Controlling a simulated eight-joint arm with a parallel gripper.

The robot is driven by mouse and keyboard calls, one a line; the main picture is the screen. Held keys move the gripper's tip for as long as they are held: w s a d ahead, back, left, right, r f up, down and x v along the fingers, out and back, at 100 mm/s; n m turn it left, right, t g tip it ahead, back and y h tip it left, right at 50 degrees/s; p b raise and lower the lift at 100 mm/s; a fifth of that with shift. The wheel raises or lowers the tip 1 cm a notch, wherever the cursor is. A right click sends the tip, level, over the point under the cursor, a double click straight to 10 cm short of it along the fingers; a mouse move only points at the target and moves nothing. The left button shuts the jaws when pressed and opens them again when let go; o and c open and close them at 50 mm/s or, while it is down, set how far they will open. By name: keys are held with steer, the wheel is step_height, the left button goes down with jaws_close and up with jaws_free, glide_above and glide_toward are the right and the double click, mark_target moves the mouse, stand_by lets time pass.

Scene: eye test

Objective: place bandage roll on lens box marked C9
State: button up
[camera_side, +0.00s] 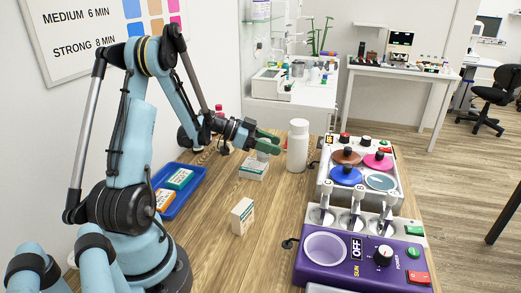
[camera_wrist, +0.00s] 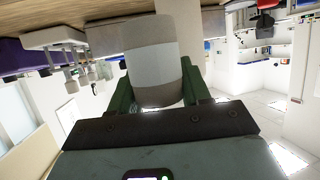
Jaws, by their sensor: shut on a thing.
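My gripper (camera_side: 266,143) has green fingers and is shut on the bandage roll (camera_wrist: 152,65). In the wrist view the roll is a beige cylinder with a pale grey band, held between the two fingers. In the side view it is small and mostly hidden by the fingers. Directly below it in the side view, a low white box with a teal label (camera_side: 253,172) lies on the wooden table; I cannot tell whether the roll touches it. A second white box (camera_side: 242,216) stands upright nearer the camera. Their marks are too small to read, so I cannot tell which is C9.
A blue tray (camera_side: 190,189) at left holds a teal box (camera_side: 180,178) and an orange box (camera_side: 163,199). A tall white bottle (camera_side: 297,147) stands just right of my gripper. A purple device (camera_side: 352,266) and a panel with coloured lids (camera_side: 362,172) fill the right.

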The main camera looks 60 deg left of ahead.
steer(key=shift+f, duration=1.15)
steer(key=shift+f, duration=0.1)
steer(key=o, duration=1.1)
steer(key=v, duration=0.7)
steer(key=shift+s+a+r, duration=0.15)
steer(key=shift+s+r, duration=0.1)
